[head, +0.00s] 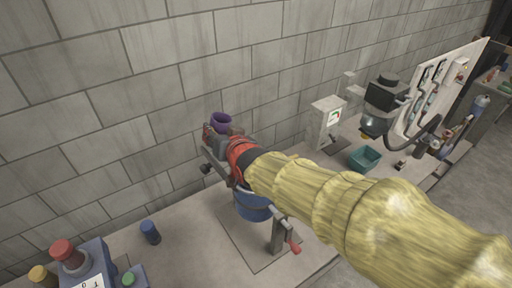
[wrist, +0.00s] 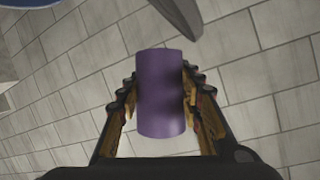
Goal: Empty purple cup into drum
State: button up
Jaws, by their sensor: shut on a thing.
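The purple cup (head: 221,121) shows in the head view near the wall, at the far end of my arm. In the wrist view the purple cup (wrist: 161,95) sits between the fingers of my gripper (wrist: 163,100), which is shut on it. A blue drum (head: 253,207) stands on the bench below my wrist, partly covered by the arm. The cup is above the drum and farther toward the wall. Its contents are not visible.
A grey stand with a red handle (head: 293,246) is beside the drum. A dark blue cylinder (head: 150,232) stands to the left, near a blue box with a red button (head: 64,250). A teal bin (head: 365,158) and a grey gauge box (head: 327,122) are to the right. The block wall is close behind.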

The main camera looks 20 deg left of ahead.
jog(key=shift+d+f+b, duration=0.15)
jog(key=shift+f+b, duration=0.35)
jog(key=shift+b, duration=0.35)
jog(key=shift+d+m, duration=0.25)
jog(key=shift+m, duration=0.05)
jog(key=p, duration=0.2)
jog(key=r+p, duration=0.1)
jog(key=p, duration=0.1)
jog(key=shift+w+d+r+p, duration=0.15)
jog(key=shift+r+p, duration=0.1)
jog(key=shift+p, duration=0.15)
jog(key=shift+w+m+y+p, duration=0.25)
jog(key=shift+m+y+p, duration=0.05)
jog(key=shift+p, duration=0.95)
jog(key=m+p, duration=0.1)
jog(key=p, duration=0.1)
jog(key=d+m+y+p, duration=0.1)
jog(key=p, duration=0.1)
jog(key=m+g+y+p, duration=0.1)
jog(key=p, duration=0.1)
jog(key=shift+w+d+f+m+p, duration=0.15)
jog(key=shift+w+f+m+p, duration=0.05)
jog(key=shift+f+m+p, duration=0.2)
jog(key=shift+w+m+y, duration=0.1)
jog(key=shift+m+y, duration=0.2)
jog(key=shift+y, duration=0.1)
jog(key=shift+r+m+p, duration=0.3)
